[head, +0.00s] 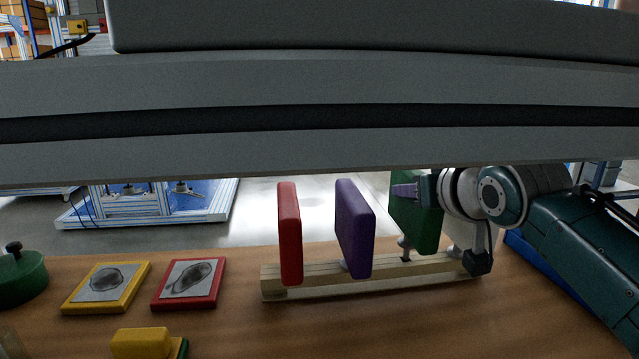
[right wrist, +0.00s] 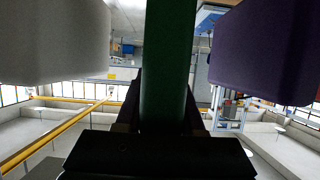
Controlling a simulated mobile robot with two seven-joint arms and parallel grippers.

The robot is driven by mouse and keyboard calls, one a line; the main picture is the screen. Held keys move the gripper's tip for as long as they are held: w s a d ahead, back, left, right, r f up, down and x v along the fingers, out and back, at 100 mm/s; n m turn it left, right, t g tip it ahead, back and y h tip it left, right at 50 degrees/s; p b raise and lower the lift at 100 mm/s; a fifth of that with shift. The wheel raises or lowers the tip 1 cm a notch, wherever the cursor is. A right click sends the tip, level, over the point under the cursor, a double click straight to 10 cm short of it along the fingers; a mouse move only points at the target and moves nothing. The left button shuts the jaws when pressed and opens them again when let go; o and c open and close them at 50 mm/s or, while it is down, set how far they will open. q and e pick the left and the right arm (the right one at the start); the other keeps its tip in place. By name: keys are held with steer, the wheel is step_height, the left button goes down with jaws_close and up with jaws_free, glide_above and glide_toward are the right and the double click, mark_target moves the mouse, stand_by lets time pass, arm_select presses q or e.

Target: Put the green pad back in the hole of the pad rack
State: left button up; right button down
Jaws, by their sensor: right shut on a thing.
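The pad rack (head: 372,281) is a long wooden block on the table. A red pad (head: 289,232) and a purple pad (head: 354,229) stand upright on it. The green pad (head: 426,226) is upright right of the purple pad, its stem (head: 405,246) at a dark hole in the rack; I cannot tell how deep it sits. My right gripper (head: 414,190) is shut on the green pad. In the right wrist view the green pad (right wrist: 166,65) stands between my fingers, with the purple pad (right wrist: 268,50) to the right. My left gripper is out of view.
A white pad (right wrist: 52,42) is close left of the green pad in the right wrist view. Yellow-framed (head: 105,286) and red-framed (head: 189,284) plaques, a green knobbed piece (head: 20,279) and a yellow block (head: 141,343) lie left. Grey bars hide the upper head view.

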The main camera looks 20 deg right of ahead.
steer(key=shift+f+b, duration=0.4)
steer(key=shift+f, duration=0.25)
steer(key=shift+f+b, duration=0.45)
steer(key=shift+f, duration=0.25)
steer(key=c, duration=0.7)
jaws_free()
steer(key=shift+o, duration=1.3)
steer(key=shift+f, duration=0.15)
steer(key=shift+s, duration=0.1)
steer(key=shift+s+a+r, duration=0.1)
steer(key=shift+s+r, duration=0.1)
steer(key=p+v, duration=0.2)
steer(key=v, duration=0.7)
